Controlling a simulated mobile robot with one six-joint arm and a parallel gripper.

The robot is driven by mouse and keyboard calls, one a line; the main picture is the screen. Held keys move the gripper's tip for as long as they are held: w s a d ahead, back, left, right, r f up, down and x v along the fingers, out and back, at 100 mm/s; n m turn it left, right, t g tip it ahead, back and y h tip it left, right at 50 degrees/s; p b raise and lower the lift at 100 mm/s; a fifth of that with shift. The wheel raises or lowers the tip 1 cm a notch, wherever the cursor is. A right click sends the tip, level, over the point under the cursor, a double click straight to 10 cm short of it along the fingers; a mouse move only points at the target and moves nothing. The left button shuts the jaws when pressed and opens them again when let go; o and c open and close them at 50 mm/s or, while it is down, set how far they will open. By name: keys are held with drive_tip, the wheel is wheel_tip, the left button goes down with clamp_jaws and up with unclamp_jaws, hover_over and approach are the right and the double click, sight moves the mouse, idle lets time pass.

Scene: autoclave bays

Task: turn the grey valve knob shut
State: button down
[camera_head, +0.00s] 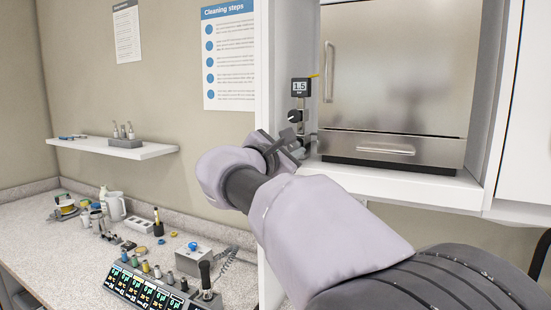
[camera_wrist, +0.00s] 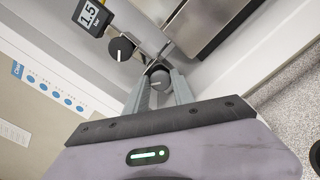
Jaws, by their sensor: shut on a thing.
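The grey valve knob (camera_wrist: 159,78) shows in the wrist view as a round knob with a pale mark on its face. My gripper (camera_wrist: 160,88) has a finger on each side of it and is shut on it. In the head view my gripper (camera_head: 284,147) is at the valve pipework left of the steel autoclave, and my arm and fingers hide the grey knob there. A black knob (camera_wrist: 121,48) with a white pointer line sits beyond the grey one, below a display (camera_wrist: 90,14) reading 1.5. The black knob also shows in the head view (camera_head: 294,116).
The steel autoclave (camera_head: 395,80) stands in a white bay right of the pipework, its doors closed. A wall shelf (camera_head: 112,148) and a cluttered speckled counter (camera_head: 50,255) are at the left. A white panel edge is close left of the pipework.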

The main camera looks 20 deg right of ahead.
drive_tip(key=m+b, duration=0.1)
drive_tip(key=m, duration=0.1)
drive_tip(key=m+b, duration=0.3)
drive_tip(key=m, duration=0.1)
drive_tip(key=shift+f+b, duration=0.3)
drive_tip(key=shift+b, duration=0.05)
drive_tip(key=shift+r+m+b, duration=0.1)
drive_tip(key=shift+m+b, duration=1.3)
drive_tip(key=shift+m, duration=1)
drive_tip(key=c, duration=1.1)
unclamp_jaws()
